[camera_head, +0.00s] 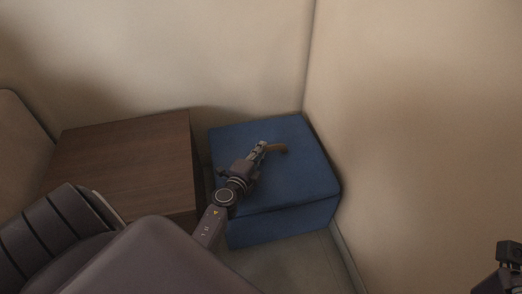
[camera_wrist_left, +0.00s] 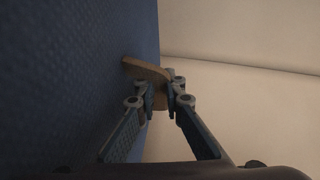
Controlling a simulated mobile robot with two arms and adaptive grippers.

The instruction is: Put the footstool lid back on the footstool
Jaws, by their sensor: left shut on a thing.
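The blue footstool (camera_head: 275,228) stands in the corner by the walls. Its blue lid (camera_head: 300,170) lies over its top, and a thin seam shows along the front between lid and body. I cannot tell whether the lid is fully seated. A tan tab (camera_head: 278,149) sticks up from the lid; it also shows in the left wrist view (camera_wrist_left: 145,69). My left gripper (camera_head: 264,146) is over the lid with its fingers shut on the tab. My right gripper (camera_head: 509,255) shows only partly at the right edge, and its fingers are unclear.
A brown wooden cabinet (camera_head: 125,160) stands just left of the footstool. Beige walls (camera_head: 420,120) close in behind and to the right. A strip of grey floor (camera_head: 300,262) is bare in front of the footstool.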

